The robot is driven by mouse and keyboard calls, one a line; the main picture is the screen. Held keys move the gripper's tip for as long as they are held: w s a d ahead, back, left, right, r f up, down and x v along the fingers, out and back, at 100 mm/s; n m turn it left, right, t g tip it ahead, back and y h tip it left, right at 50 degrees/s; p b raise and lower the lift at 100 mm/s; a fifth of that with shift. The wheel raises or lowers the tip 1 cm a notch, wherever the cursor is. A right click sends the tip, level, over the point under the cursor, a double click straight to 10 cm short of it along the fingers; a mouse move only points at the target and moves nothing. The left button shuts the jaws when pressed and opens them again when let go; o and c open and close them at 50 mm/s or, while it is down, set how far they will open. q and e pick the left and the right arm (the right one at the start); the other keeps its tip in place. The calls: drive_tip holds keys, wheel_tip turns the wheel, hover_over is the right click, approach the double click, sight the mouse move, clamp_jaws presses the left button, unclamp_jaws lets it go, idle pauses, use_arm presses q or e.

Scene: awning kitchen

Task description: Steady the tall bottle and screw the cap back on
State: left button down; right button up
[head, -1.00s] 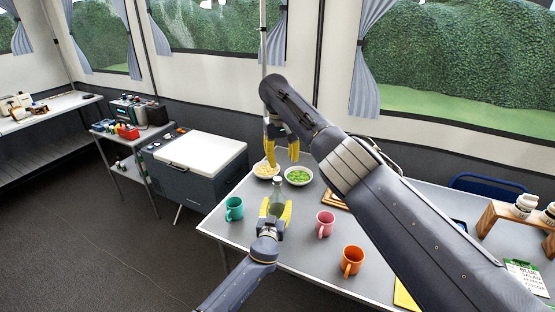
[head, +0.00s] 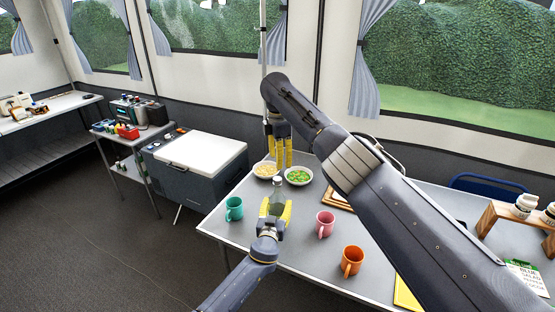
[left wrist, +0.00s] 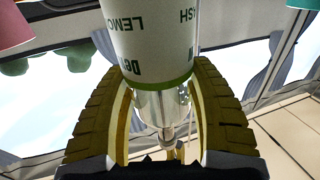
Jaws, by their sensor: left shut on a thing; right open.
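In the left wrist view the bottle (left wrist: 155,45) appears upside down, with a white and green label and a clear shoulder narrowing to the neck. My left gripper (head: 273,215) is shut on the bottle, its yellow fingers (left wrist: 155,105) on either side of it. My right gripper (head: 280,164) is open, fingers pointing down, above and behind the bottle near the bowls. I cannot make out a cap in either view.
A pasta-coloured bowl (head: 265,170) and a bowl of green food (head: 298,177) stand behind the bottle. A teal mug (head: 234,208), a pink mug (head: 325,223) and an orange mug (head: 352,260) stand around it. A wooden frame (head: 337,199) lies partly behind my right arm.

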sight(277, 179)
drive_tip(key=n, duration=0.3)
drive_tip(key=shift+a, duration=0.15)
drive_tip(key=n, duration=0.4)
drive_tip(key=shift+s+a+n, duration=0.15)
drive_tip(key=shift+a+n, duration=0.05)
drive_tip(key=shift+n, duration=0.2)
drive_tip(key=n, duration=0.6)
drive_tip(key=shift+a, duration=0.1)
drive_tip(key=shift+f, duration=0.1)
drive_tip(key=shift+f, duration=3.9)
drive_tip(key=shift+c, duration=0.5)
clamp_jaws()
